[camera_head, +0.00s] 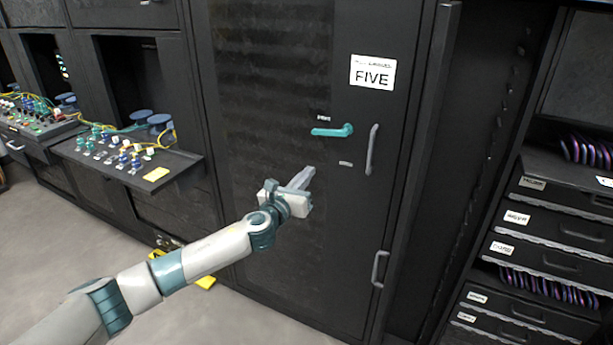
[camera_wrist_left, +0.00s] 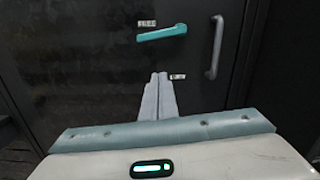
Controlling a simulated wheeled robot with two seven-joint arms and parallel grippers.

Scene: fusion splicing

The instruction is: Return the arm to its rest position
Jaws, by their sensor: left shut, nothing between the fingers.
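My left arm (camera_head: 205,254) reaches in from the lower left in the head view, stretched toward a dark cabinet door (camera_head: 270,110). My left gripper (camera_head: 307,174) is shut and empty in front of that door, below and left of its teal handle (camera_head: 332,131). In the left wrist view the two grey fingers (camera_wrist_left: 159,82) lie side by side, pointing at the door. The teal handle (camera_wrist_left: 162,32) shows above the fingertips there, apart from them. My right gripper does not show.
A grey vertical pull (camera_head: 372,150) and a sign reading FIVE (camera_head: 373,73) are on the door. At left, shelves (camera_head: 128,165) hold connectors and cables. At right stands a rack of labelled drawers (camera_head: 550,228). Yellow pieces (camera_head: 205,282) lie on the floor, which is open at lower left.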

